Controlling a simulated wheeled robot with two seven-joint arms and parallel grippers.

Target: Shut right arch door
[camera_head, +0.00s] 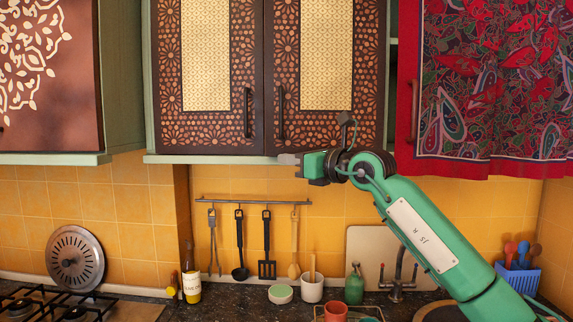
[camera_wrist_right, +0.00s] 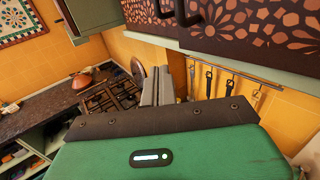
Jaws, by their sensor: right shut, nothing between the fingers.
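The middle wall cabinet has two dark doors with orange flower patterns and yellow panels. Its right door (camera_head: 369,70) looks flush with its left door (camera_head: 168,70). The red right-hand door (camera_head: 405,85), with paisley cloth, stands forward of its cabinet; a narrow gap with a shelf edge shows at its left. No arch shape shows, so I cannot tell which door is the arch door. My right gripper (camera_head: 287,159) is shut and empty just below the middle cabinet's lower edge, pointing left. It also shows in the wrist view (camera_wrist_right: 157,88). My left gripper is out of view.
Bar handles (camera_head: 281,112) stick out from the middle doors. A brown door (camera_head: 60,100) hangs at left.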

